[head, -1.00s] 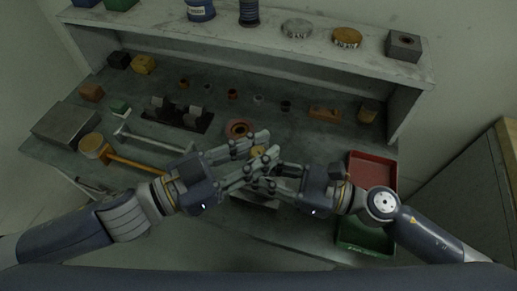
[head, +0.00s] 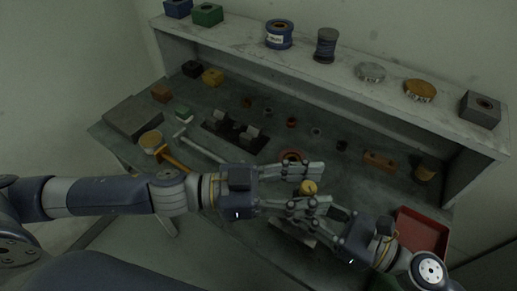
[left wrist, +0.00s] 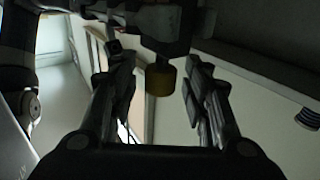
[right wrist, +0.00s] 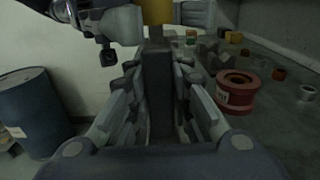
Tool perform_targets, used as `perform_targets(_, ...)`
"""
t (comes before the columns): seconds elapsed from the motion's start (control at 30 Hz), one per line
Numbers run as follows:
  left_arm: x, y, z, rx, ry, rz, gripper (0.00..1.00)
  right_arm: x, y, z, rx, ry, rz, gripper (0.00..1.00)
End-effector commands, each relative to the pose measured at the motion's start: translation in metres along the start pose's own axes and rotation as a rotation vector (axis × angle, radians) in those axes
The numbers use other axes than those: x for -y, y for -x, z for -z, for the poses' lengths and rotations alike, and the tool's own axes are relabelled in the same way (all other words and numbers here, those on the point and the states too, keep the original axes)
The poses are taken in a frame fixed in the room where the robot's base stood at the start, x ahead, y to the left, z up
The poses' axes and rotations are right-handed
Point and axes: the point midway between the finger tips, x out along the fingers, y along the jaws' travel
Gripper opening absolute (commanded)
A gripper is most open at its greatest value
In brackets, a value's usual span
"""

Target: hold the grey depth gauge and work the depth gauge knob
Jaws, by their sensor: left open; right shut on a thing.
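The grey depth gauge (right wrist: 158,95) stands upright between the fingers of my right gripper (right wrist: 157,75), which is shut on it. The yellow depth gauge knob (head: 308,187) sits at its top; it also shows in the right wrist view (right wrist: 156,12) and the left wrist view (left wrist: 160,80). My left gripper (head: 324,184) is open, with its fingers on either side of the knob. In the left wrist view (left wrist: 155,62) gaps show between the knob and both fingers. In the head view the fingers hide most of the gauge.
A red spool (right wrist: 237,92) stands on the bench close to my right gripper. A red tray (head: 422,232) lies at the bench's right. Several small blocks and rings lie farther back, below a shelf (head: 340,70) with spools and discs. A blue drum (right wrist: 38,110) stands off the bench.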

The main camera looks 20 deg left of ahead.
Motion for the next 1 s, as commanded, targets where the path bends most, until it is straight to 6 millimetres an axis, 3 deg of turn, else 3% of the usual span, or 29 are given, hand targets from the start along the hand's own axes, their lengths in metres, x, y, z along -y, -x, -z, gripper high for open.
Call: perform_targets(1.0,0.0017,-0.0007,-0.0007,0.006,0.000,-0.700,0.44,-0.0005,0.0000,0.0008,-0.001,-0.001,-0.001,0.00)
